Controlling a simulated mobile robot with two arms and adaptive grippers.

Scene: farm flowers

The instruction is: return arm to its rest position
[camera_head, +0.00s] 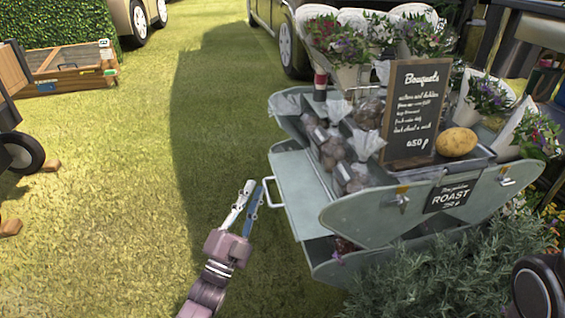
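My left arm comes in from the bottom, and its gripper (254,187) points up and away over the grass. Its pale finger and blue finger lie close together at the tips, and nothing shows between them. Whether a small gap is left is hard to tell. The gripper is just left of the white handle (272,194) on the grey-green cart (300,185); I cannot tell if they touch. My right gripper is out of view.
The cart carries bagged goods (330,150), a chalkboard sign (415,110), a potato (456,142) and flower bouquets (490,95). A bushy plant (450,265) stands at the lower right. Open grass (130,200) lies left of the gripper. A wooden planter (70,68) is at the far left.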

